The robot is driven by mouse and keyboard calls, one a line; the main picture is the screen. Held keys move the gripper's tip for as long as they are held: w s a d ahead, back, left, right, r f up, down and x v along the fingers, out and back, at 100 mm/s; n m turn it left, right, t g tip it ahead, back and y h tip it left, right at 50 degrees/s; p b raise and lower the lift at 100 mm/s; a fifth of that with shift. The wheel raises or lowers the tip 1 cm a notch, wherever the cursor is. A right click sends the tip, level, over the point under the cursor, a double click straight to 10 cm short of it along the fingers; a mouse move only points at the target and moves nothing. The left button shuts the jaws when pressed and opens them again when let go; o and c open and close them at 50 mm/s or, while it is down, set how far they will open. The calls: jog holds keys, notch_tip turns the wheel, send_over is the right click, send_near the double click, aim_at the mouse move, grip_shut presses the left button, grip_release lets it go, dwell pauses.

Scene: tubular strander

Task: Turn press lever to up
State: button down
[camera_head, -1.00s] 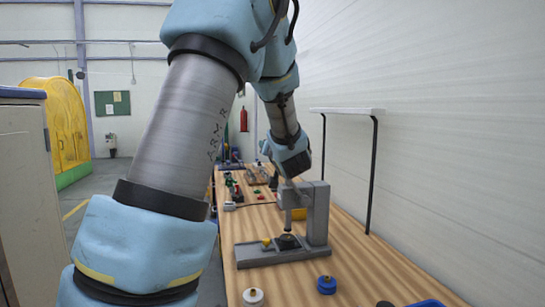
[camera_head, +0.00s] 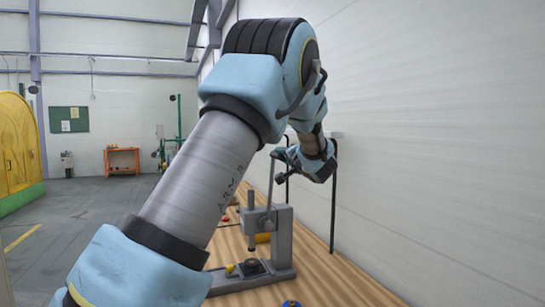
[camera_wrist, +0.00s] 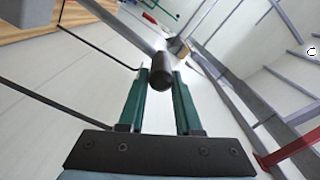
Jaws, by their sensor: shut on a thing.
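The grey press (camera_head: 283,240) stands on the wooden bench, with its vertical ram (camera_head: 251,210) over a dark round piece on its base. Its lever (camera_head: 270,186) is a thin grey rod that rises nearly upright from the press head. In the wrist view, the lever's dark cylindrical grip (camera_wrist: 160,72) sits between the green fingertips. My gripper (camera_head: 281,166) is shut on the lever near its top, reaching in from the right above the press head. It also shows in the wrist view (camera_wrist: 160,84). In the head view the contact is small and partly hidden.
A blue spool (camera_head: 291,303) lies at the bottom edge, in front of the press. A black-legged rack (camera_head: 333,215) stands behind the press along the white wall (camera_head: 430,130). My arm hides much of the bench's left side. Open floor (camera_head: 95,210) lies to the left.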

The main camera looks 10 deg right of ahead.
jog(key=shift+d+f+m, duration=0.3)
jog(key=shift+d+f, duration=0.25)
jog(key=shift+f, duration=0.2)
jog(key=c, duration=0.9)
grip_release()
jog(key=o, duration=0.3)
jog(key=shift+r, duration=0.25)
jog(key=shift+a+r, duration=0.1)
jog(key=s+d+b, duration=0.1)
jog(key=s+b, duration=0.3)
jog(key=s, duration=0.6)
jog(key=shift+s+d, duration=0.2)
jog(key=shift+s, duration=0.15)
